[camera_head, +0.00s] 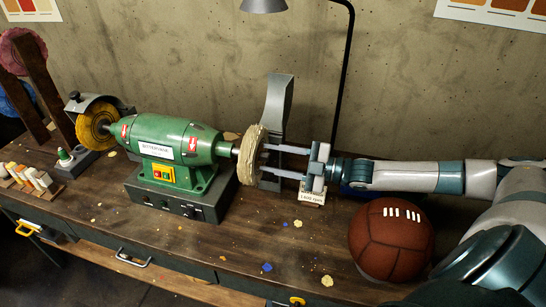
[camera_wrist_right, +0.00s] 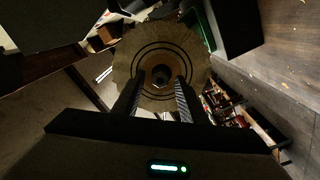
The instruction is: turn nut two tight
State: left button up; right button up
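The green bench polisher (camera_head: 175,145) stands on the workbench. A pale cloth buffing wheel (camera_head: 251,155) is on its right shaft end and a yellow wheel (camera_head: 95,123) on its left, under a guard. My right gripper (camera_head: 265,159) points left at the outer face of the pale wheel, its two long fingers apart. In the right wrist view the pale wheel (camera_wrist_right: 128,68) is face-on. A dark nut (camera_wrist_right: 161,76) sits at its centre, between the fingertips with a gap on each side. Finger contact with the wheel face is unclear. My left gripper is not in view.
A brown leather ball (camera_head: 391,240) sits on the workbench (camera_head: 240,262) below my right arm. A grey upright stand (camera_head: 277,105) is behind the pale wheel. A lamp (camera_head: 263,5) hangs above. Scraps litter the front.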

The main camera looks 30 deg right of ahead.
dwell(0.3)
grip_shut()
jog(key=shift+m, duration=0.4)
jog(key=m+p, duration=0.1)
jog(key=m, duration=0.3)
jog(key=shift+w, duration=0.1)
jog(key=m, duration=0.4)
jog(key=shift+d+m, duration=0.1)
jog(key=shift+m, duration=0.3)
jog(key=m+p, duration=0.1)
jog(key=m, duration=1.2)
jog(key=shift+w+d+f+p, duration=0.1)
jog(key=shift+w+d+p, duration=0.05)
jog(key=shift+p, duration=0.2)
